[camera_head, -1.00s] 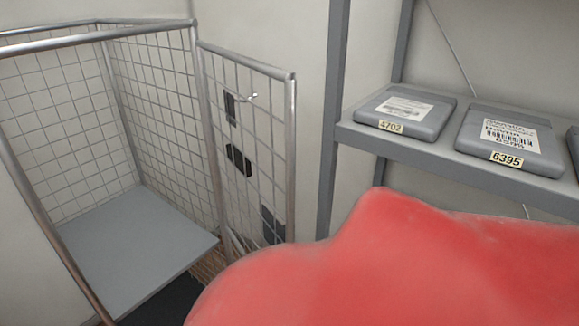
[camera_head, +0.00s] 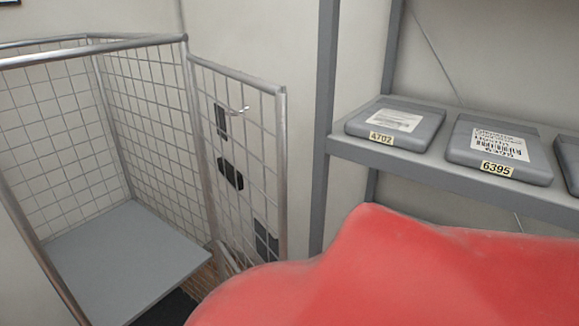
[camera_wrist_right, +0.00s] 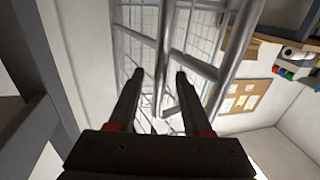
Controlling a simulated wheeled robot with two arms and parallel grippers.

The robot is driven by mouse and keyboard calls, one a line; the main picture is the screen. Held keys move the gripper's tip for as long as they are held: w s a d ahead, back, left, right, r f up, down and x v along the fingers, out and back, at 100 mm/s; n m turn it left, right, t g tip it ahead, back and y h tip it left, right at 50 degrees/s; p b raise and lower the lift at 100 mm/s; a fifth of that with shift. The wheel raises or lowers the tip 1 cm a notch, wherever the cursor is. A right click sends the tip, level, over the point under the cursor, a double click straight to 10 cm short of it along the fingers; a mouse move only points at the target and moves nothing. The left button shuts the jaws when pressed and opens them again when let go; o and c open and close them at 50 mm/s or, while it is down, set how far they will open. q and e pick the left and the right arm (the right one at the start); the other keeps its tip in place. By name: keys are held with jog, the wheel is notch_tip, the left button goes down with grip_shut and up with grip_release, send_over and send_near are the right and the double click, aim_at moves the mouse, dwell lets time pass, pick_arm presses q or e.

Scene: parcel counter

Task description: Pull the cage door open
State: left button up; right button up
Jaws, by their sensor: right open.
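The cage door (camera_head: 262,155) is a wire-mesh panel in a grey tube frame. In the head view it stands swung out to the right of the cage (camera_head: 187,90), well clear of the opening. A small light handle (camera_head: 237,111) and dark plates show on or behind its mesh. My right gripper (camera_wrist_right: 160,75) shows in the wrist view, open, with two dark fingers apart. Metal tubes and mesh (camera_wrist_right: 188,58) lie beyond and between the fingertips; I cannot tell whether they touch. My left gripper is not in view.
A grey shelf (camera_head: 345,150) on the right holds several grey parcels, labelled 4702 (camera_head: 395,122) and 6395 (camera_head: 500,150). A red shape, probably part of me, blocks the lower right. The cage has a grey base panel (camera_head: 125,255). A pinboard (camera_wrist_right: 243,95) hangs beyond.

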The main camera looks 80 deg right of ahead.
jog(key=b+v, duration=0.2)
jog(key=v, duration=0.8)
jog(key=shift+s+b, duration=0.25)
jog(key=shift+b, duration=0.05)
jog(key=shift+a, duration=0.2)
